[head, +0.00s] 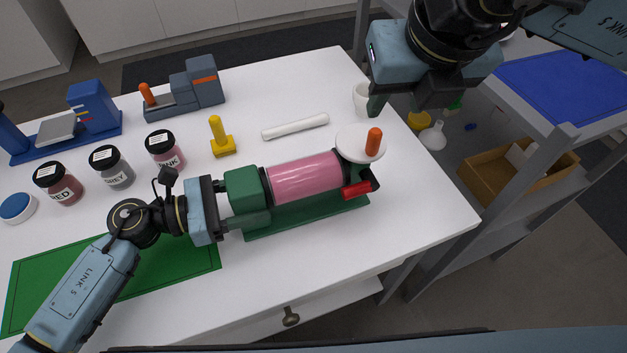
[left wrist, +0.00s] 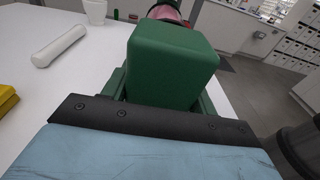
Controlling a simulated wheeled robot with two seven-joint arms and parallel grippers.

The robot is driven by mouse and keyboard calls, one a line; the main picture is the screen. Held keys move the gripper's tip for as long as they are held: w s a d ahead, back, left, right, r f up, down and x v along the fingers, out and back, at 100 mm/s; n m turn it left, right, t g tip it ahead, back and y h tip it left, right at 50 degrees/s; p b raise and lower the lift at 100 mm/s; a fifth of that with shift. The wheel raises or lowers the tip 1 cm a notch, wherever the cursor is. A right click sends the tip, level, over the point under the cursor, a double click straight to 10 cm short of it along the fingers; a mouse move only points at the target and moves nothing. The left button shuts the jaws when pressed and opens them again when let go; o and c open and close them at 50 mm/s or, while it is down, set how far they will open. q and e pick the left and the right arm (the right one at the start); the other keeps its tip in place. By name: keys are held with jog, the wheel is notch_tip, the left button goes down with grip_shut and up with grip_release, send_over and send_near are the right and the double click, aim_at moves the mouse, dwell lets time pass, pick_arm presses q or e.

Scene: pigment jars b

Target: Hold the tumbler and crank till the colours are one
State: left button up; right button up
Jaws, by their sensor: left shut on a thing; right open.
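The tumbler lies on the table on a green base (head: 310,214). Its clear drum (head: 305,176) looks an even pink all through. A white crank disc (head: 347,143) with an upright orange knob (head: 374,142) is at its right end, beside a red part (head: 356,189). My left gripper (head: 247,205) is shut on the green end block (head: 241,184) at the left; the block (left wrist: 172,62) fills the middle of the left wrist view. My right gripper (head: 416,104) is open and empty, above and right of the knob and apart from it.
Jars of red (head: 65,190), grey (head: 116,177) and pink (head: 170,157) stand at left. A yellow piece (head: 222,146), white rod (head: 295,126), white cup (head: 362,98) and grey-blue device (head: 184,92) are behind the tumbler. A shelf cart (head: 540,150) stands right of the table.

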pick_arm(q)
jog(key=shift+f, duration=0.35)
jog(key=o, duration=1.2)
jog(key=shift+w+a, duration=0.1)
jog(key=shift+o, duration=0.6)
jog(key=shift+r, duration=0.15)
jog(key=v, duration=1.2)
